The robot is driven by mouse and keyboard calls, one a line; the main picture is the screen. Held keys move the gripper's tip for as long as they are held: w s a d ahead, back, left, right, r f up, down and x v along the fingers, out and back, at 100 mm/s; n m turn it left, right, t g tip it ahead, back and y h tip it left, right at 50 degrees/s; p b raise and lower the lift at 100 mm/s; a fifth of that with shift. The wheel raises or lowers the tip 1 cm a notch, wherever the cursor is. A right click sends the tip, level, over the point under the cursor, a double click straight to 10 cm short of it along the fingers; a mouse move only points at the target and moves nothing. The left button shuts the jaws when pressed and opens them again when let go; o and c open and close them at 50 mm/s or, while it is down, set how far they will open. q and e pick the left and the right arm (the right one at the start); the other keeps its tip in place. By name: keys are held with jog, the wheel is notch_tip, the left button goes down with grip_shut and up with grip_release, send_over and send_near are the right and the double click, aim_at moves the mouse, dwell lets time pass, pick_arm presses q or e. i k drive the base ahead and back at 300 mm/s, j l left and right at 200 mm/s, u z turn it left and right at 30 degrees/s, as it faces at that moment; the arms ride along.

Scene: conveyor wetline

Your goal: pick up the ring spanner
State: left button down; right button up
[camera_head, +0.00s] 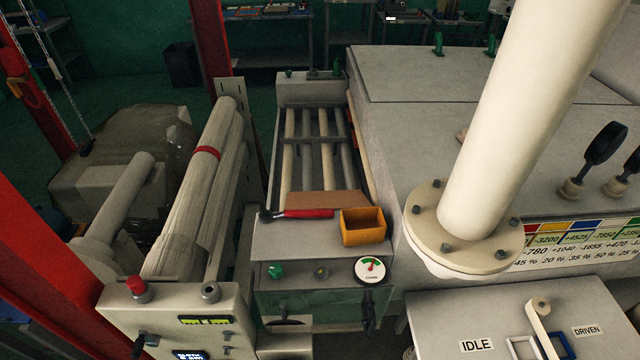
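A tool with a red handle (308,213) and a dark rounded head at its left end lies on the grey ledge at the near end of the roller bed. It is the only thing there that looks like the ring spanner, but it is too small to tell whether the head is a closed ring. It lies crosswise, just left of an orange bin. Neither of my grippers shows in the head view.
The orange bin (363,239) stands on the ledge (290,240). A brown block (325,200) lies behind the tool. A thick cream pipe (515,130) with a bolted flange rises at right. Large rollers (195,190) stand at left. A gauge (370,270) is on the front panel.

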aim_at(295, 213)
jog(key=i+l, duration=0.1)
jog(key=i, duration=0.35)
jog(key=j+u, duration=0.1)
jog(key=u, duration=0.25)
jog(key=j+u, duration=0.1)
jog(key=u, duration=0.25)
